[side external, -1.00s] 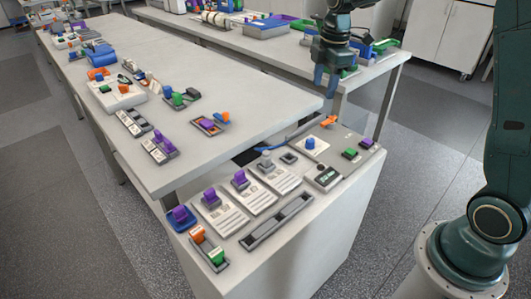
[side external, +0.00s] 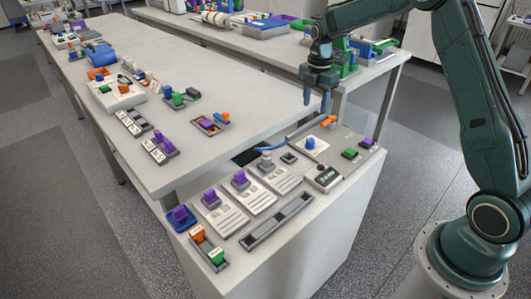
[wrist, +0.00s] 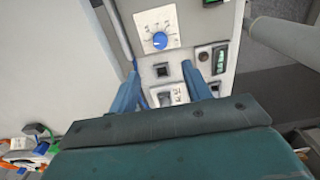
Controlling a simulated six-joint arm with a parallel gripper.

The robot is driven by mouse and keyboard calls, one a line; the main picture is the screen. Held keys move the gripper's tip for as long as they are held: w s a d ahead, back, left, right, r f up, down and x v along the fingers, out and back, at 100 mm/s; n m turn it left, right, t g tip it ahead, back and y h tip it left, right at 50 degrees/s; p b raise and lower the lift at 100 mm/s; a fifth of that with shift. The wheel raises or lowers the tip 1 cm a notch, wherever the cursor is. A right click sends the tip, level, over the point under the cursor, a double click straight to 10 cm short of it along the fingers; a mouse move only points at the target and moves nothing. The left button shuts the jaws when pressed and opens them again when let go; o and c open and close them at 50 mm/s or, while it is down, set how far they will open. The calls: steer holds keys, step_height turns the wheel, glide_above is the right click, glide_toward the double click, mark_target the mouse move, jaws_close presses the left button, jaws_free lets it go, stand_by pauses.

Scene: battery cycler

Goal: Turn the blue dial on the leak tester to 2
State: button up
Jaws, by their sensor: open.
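The blue dial (side external: 310,142) stands on a white scale plate on the leak tester (side external: 362,163), at the back right of the near cabinet top. In the wrist view the blue dial (wrist: 160,41) sits on its white plate with printed marks around it, too small to read. My gripper (side external: 317,98) hangs above and behind the dial in the side view, fingers pointing down, clear of it. In the wrist view my gripper (wrist: 168,82) has its two blue fingers apart with nothing held, and the dial lies beyond the fingertips.
Beside the dial are a small black display unit (side external: 323,177), a green button (side external: 350,153) and a purple button (side external: 367,142). Purple-handled modules (side external: 240,181) stand to the left. The long bench (side external: 240,85) has bare space.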

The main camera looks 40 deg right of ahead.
mark_target(311, 140)
step_height(311, 140, down, 13)
steer(key=shift+f, duration=0.1)
stand_by(0.6)
steer(key=c, duration=1)
